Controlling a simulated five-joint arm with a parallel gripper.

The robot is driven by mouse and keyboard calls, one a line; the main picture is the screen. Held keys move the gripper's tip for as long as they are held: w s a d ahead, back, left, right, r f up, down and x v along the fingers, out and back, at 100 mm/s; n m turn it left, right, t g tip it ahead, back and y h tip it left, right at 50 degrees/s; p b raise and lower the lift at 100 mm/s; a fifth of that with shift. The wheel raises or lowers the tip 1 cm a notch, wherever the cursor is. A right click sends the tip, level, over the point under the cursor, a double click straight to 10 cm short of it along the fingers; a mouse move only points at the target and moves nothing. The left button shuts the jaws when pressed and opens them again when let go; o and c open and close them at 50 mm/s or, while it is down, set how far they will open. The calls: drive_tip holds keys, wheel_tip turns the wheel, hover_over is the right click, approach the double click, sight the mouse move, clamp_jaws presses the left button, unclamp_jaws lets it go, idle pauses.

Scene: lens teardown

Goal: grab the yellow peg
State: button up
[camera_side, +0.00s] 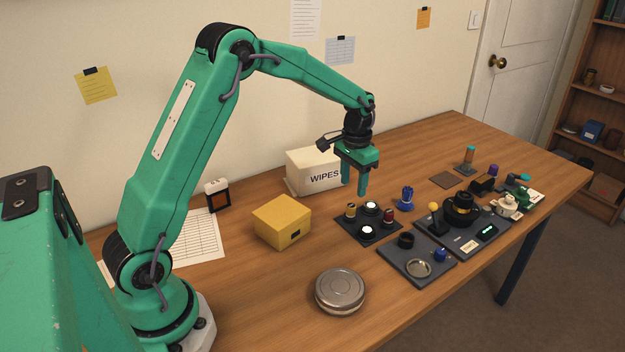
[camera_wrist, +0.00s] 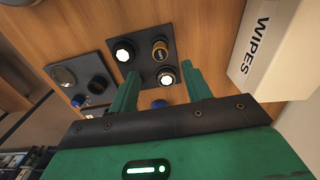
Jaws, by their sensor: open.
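The yellow peg (camera_side: 350,211) is a short, dark-topped cylinder with a yellow band. It stands upright in the back left corner of a dark square tray (camera_side: 349,225). In the wrist view the peg (camera_wrist: 160,49) shows from above as a dark top with a yellow ring, beyond the gap between my fingertips. My gripper (camera_side: 354,189) is open and empty, pointing down above the table near the tray's back edge. In the wrist view my gripper's (camera_wrist: 160,70) fingers are apart, and the left one covers part of the tray.
The tray also holds two white-topped pieces (camera_side: 367,231) and a dark red peg (camera_side: 388,215). A blue piece (camera_side: 405,198) stands right of the tray. A white wipes box (camera_side: 314,173) is behind, a yellow box (camera_side: 282,221) left, and a round tin (camera_side: 340,290) in front.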

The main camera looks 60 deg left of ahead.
sight(351, 205)
drive_tip(key=shift+w+a+f, duration=0.1)
drive_tip(key=shift+f, duration=0.15)
drive_tip(key=shift+f, duration=1.2)
drive_tip(key=shift+f, duration=0.1)
drive_tip(key=shift+f, duration=2.55)
drive_tip(key=c, duration=1.1)
